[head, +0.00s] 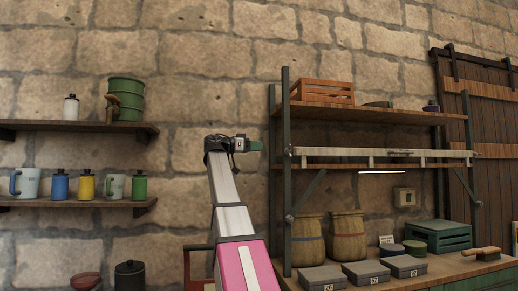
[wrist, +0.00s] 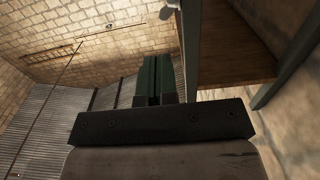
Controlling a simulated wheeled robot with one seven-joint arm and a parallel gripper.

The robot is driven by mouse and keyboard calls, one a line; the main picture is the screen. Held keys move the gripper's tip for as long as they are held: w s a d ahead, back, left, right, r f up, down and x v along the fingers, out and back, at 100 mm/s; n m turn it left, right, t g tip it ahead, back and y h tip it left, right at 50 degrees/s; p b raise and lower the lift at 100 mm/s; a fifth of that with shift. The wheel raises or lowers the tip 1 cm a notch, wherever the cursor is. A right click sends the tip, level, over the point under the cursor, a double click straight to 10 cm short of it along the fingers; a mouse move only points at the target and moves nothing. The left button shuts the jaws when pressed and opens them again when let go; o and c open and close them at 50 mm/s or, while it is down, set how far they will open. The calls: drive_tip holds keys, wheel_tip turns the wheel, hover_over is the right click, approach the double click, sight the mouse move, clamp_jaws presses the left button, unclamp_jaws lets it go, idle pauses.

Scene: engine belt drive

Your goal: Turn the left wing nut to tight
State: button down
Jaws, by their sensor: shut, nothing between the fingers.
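A small light knob (head: 288,151), which looks like the left wing nut, sits on the rack's left post at the left end of a long pale bar (head: 375,155). It is too small to tell how it is turned. A similar knob (head: 476,152) is at the bar's right end. My gripper (head: 259,146) is raised just left of the left knob, apart from it, with its fingers pointing right. In the wrist view its green fingers (wrist: 158,60) are together with nothing between them. A small pale piece (wrist: 169,8) shows at the top; I cannot tell if it is the knob.
The rack's dark post (wrist: 190,45) and a wooden shelf (wrist: 230,55) are close on the right in the wrist view. Another knob (head: 290,217) is lower on the post. Sacks (head: 309,240) and grey boxes (head: 322,278) stand on the bench below.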

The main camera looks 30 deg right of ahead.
sight(289, 147)
drive_tip(key=x, duration=1.1)
drive_tip(key=shift+w+d, duration=0.1)
drive_tip(key=shift+d, duration=0.05)
